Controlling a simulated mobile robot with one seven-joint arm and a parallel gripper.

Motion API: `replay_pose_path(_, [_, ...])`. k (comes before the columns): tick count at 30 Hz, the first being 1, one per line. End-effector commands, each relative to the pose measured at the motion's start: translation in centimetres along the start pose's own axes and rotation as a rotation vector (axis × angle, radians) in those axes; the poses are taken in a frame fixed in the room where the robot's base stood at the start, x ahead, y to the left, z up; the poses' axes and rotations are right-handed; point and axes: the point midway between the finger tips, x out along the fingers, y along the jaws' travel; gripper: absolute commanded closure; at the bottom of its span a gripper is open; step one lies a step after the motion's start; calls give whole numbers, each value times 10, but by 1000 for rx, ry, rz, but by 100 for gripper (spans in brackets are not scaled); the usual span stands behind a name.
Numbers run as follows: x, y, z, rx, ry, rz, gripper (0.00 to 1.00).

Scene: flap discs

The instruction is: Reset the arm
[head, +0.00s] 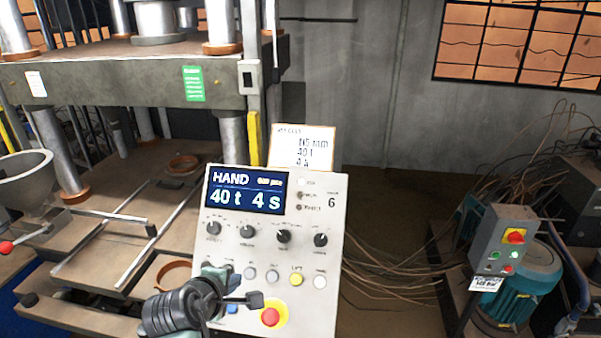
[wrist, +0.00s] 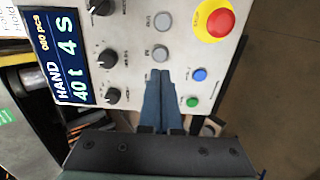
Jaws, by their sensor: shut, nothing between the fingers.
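My gripper (head: 226,272) is at the lower left of the white control panel (head: 325,215) in the head view. In the wrist view its two blue fingers (wrist: 158,76) are together with nothing between them. The tips are over the left end of the button row, next to a grey button (wrist: 160,53); the head view does not show whether they touch. The panel display (head: 247,190) reads HAND, 40 t, 4 s. My arm hides part of the panel's lower left corner.
A red stop button (head: 270,317) on a yellow ring is right of my gripper. A press (head: 120,75) stands behind on the left, with a metal hopper (head: 25,178) at far left. A control box (head: 503,245), blue motor and loose cables are at right.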

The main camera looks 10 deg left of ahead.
Motion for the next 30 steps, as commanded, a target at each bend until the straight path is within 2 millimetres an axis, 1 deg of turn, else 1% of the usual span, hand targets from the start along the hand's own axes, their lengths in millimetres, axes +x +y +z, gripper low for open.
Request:
replay_pose_path(2, [-3, 18, 8, 80, 18, 57, 100])
replay_pose_path(4, [-12, 46, 20, 209, 54, 147, 100])
replay_pose_path(5, [-19, 62, 27, 277, 76, 197, 100])
replay_pose_path(6, [-31, 83, 38, 375, 113, 269, 100])
replay_pose_path(7, [-42, 100, 47, 450, 146, 326, 100])
replay_pose_path(8, [-56, 116, 57, 526, 183, 385, 100])
replay_pose_path(9, [-75, 136, 70, 622, 236, 462, 100])
replay_pose_path(11, [-108, 162, 91, 752, 324, 574, 100])
replay_pose_path(12, [-132, 175, 104, 832, 389, 646, 100])
replay_pose_path(14, [-172, 191, 124, 938, 494, 750, 100])
replay_pose_path(15, [-199, 198, 137, 1001, 570, 815, 100])
replay_pose_path(17, [-240, 204, 153, 1078, 688, 902, 100])
replay_pose_path(18, [-266, 205, 163, 1120, 766, 953, 100])
replay_pose_path(20, [-302, 204, 175, 1166, 878, 1017, 100])
replay_pose_path(21, [-324, 201, 181, 1187, 945, 1052, 100])
replay_pose_path(24, [-365, 193, 190, 1219, 1081, 1108, 100])
replay_pose_path(27, [-389, 188, 195, 1231, 1163, 1134, 100])
replay_pose_path(30, [-398, 186, 196, 1235, 1192, 1142, 100])
